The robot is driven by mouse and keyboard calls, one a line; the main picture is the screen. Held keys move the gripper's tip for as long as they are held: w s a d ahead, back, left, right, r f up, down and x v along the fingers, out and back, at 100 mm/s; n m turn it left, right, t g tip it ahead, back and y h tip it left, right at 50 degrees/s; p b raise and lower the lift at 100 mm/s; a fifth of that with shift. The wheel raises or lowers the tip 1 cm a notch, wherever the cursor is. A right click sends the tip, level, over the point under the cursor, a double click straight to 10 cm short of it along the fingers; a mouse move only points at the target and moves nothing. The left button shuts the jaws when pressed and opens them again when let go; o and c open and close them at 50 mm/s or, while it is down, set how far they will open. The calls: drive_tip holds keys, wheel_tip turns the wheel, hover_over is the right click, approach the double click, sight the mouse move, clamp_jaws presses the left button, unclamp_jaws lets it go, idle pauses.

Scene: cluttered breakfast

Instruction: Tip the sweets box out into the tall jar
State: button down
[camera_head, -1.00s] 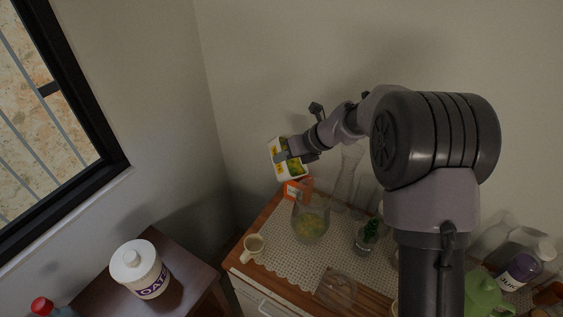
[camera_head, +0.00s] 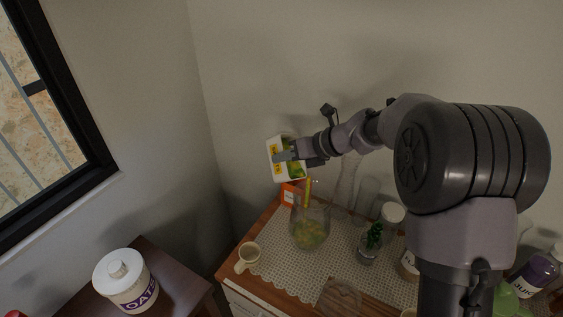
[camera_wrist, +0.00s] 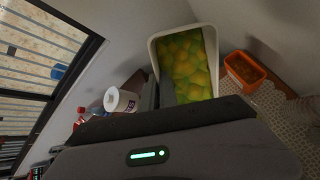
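My gripper (camera_head: 290,155) is shut on the sweets box (camera_head: 271,160), a white box with yellow print, held tilted above the sideboard's back left. In the wrist view the box (camera_wrist: 153,50) has an open top and still holds many yellow-green sweets (camera_wrist: 188,72). Below it stands a clear glass jar (camera_head: 325,217) with yellow-green pieces (camera_head: 309,236) in its bottom. A thin yellow streak (camera_head: 308,190) shows between box and jar; I cannot tell whether it is falling sweets. The jar does not show clearly in the wrist view.
An orange box (camera_head: 289,196) stands close behind the jar; it also shows in the wrist view (camera_wrist: 243,70). A cream mug (camera_head: 248,257) is front left. Clear glassware (camera_head: 345,180), a dark green item (camera_head: 374,236) and a white-lidded jar (camera_head: 392,213) stand to the right.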

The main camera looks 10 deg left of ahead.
sight(304, 167)
drive_tip(key=shift+s+d+f+t+y+b, duration=0.2)
drive_tip(key=shift+d+y+b, duration=0.35)
drive_tip(key=shift+b, duration=1.4)
drive_tip(key=shift+s+d+f+t+y+b, duration=0.15)
drive_tip(key=shift+d+t+y+b, duration=0.4)
drive_tip(key=shift+b, duration=1.35)
drive_tip(key=shift+s+d+f+g+y+b, duration=0.1)
drive_tip(key=shift+s+d+y+b, duration=0.15)
drive_tip(key=shift+y+b, duration=1.15)
drive_tip(key=shift+d+h+b, duration=0.15)
drive_tip(key=shift+h+b, duration=0.25)
drive_tip(key=shift+b, duration=0.45)
drive_tip(key=d+y+b, duration=0.1)
drive_tip(key=b, duration=0.1)
drive_tip(key=t+y+b, duration=0.1)
drive_tip(key=b, duration=0.2)
drive_tip(key=shift+s+d, duration=0.3)
drive_tip(key=shift+d, duration=0.05)
drive_tip(key=s+d+f+t+y+b, duration=0.1)
drive_tip(key=s+d+t+y+b, duration=0.1)
drive_tip(key=d+y, duration=0.4)
drive_tip(key=shift+s+d+f+t+y+b, duration=0.2)
drive_tip(key=shift+s+d+t+y+b, duration=0.15)
drive_tip(key=shift+t+y, duration=0.7)
drive_tip(key=shift+w, duration=0.1)
